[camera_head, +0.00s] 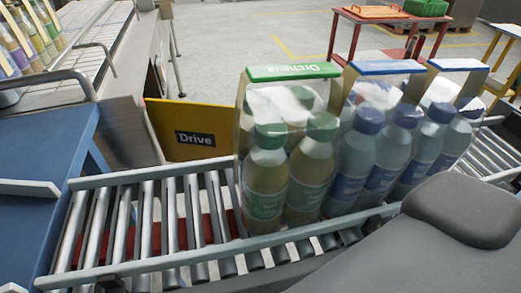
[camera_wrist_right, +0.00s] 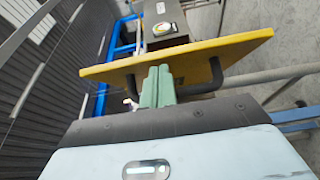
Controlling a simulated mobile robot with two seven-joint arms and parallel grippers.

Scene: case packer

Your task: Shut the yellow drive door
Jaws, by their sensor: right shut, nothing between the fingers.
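The yellow drive door (camera_head: 215,119) stands behind the roller conveyor in the head view, with a black "Drive" label. It stands out at an angle from the grey machine side, and the bottle packs hide its right part. In the right wrist view the door (camera_wrist_right: 235,45) is seen nearly edge-on, with a black bar handle (camera_wrist_right: 216,72) on its near side. My right gripper (camera_wrist_right: 157,84) is shut and empty, its green fingers at the door within the handle's span. I cannot tell whether they touch it. My left gripper is not in view.
Shrink-wrapped bottle packs (camera_head: 265,175) stand on the roller conveyor (camera_head: 150,215) in front of the door. A blue table (camera_head: 40,160) is at the left. A red table (camera_head: 375,35) stands behind. A grey box with a dial (camera_wrist_right: 168,28) is beyond the door.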

